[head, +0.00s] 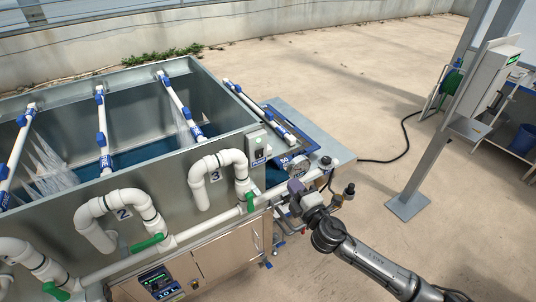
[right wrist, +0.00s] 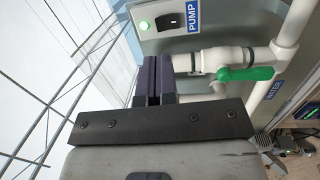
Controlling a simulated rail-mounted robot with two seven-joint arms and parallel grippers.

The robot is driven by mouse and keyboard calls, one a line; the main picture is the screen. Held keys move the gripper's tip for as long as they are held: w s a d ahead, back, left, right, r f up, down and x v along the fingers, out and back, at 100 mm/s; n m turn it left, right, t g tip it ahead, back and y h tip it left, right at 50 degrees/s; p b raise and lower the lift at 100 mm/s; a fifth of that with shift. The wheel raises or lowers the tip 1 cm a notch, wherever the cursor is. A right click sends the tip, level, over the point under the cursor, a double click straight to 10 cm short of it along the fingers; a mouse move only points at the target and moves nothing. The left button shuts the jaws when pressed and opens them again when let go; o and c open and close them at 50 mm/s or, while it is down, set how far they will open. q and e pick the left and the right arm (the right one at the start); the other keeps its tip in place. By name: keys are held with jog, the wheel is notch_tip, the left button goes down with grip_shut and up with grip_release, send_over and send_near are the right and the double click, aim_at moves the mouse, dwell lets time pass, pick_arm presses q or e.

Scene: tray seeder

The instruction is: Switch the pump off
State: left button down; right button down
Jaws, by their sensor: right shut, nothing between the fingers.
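The pump switch box is a grey plate (head: 257,146) on the near right corner of the tank in the head view. In the right wrist view it carries a black rocker switch (right wrist: 165,20), a green light (right wrist: 144,25) that looks lit, and a blue PUMP label (right wrist: 193,15). I cannot tell which way the rocker is pressed. My right gripper (head: 295,187) is shut and empty, in front of the pipe below and right of the box. In the right wrist view its dark fingertips (right wrist: 152,62) point toward the box, apart from the rocker. My left gripper is not in view.
A white pipe (head: 205,237) with green valve handles (head: 147,243) runs along the tank front. A green handle (right wrist: 245,73) is close to the right of my fingers. Open concrete floor lies to the right.

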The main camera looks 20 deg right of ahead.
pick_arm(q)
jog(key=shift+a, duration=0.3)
pick_arm(e)
jog(key=shift+s+a+r+n+y, duration=0.1)
jog(key=shift+s+a+n+y, duration=0.05)
jog(key=shift+a+n+y, duration=0.65)
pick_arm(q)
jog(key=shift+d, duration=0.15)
pick_arm(e)
send_near(261, 151)
jog(key=x, duration=0.6)
jog(key=shift+w+r, duration=0.15)
jog(key=shift+w, duration=0.55)
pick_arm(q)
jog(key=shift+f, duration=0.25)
